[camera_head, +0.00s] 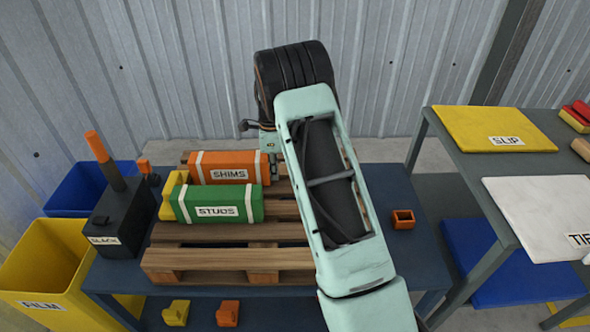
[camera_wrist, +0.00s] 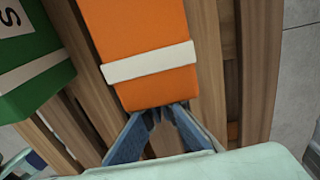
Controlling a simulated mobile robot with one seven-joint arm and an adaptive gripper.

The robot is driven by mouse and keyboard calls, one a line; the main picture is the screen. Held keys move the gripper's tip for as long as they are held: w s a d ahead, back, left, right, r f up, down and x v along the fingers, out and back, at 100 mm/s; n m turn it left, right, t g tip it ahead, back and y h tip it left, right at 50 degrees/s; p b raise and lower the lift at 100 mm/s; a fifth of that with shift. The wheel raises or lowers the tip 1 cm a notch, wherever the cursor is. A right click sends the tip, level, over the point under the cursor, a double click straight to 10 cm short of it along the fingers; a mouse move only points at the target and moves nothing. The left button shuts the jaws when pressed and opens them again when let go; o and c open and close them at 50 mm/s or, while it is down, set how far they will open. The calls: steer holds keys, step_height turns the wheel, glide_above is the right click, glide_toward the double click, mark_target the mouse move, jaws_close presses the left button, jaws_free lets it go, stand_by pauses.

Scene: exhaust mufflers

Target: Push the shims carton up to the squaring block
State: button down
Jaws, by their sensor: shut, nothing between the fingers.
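The orange shims carton (camera_head: 229,159) lies on the wooden pallet, behind the green studs carton (camera_head: 215,206). A yellow block (camera_head: 171,190), seemingly the squaring block, stands at the pallet's left end, by the left ends of both cartons. I cannot tell whether the shims carton touches it. My gripper (camera_head: 272,168) is at the shims carton's right end, largely hidden by my arm. In the wrist view, my gripper (camera_wrist: 164,110) is shut and empty. Its fingertips are at the near end face of the shims carton (camera_wrist: 150,85), touching or almost touching.
The pallet (camera_head: 215,233) rests on a blue table (camera_head: 270,316). A black box with an orange-topped post (camera_head: 116,215) stands left of it. A yellow film bin (camera_head: 40,270) is at far left. A small orange tray (camera_head: 403,219) lies right. The pallet's front boards are clear.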

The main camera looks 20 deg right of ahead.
steer(key=shift+w+a, duration=0.25)
steer(key=shift+a, duration=0.5)
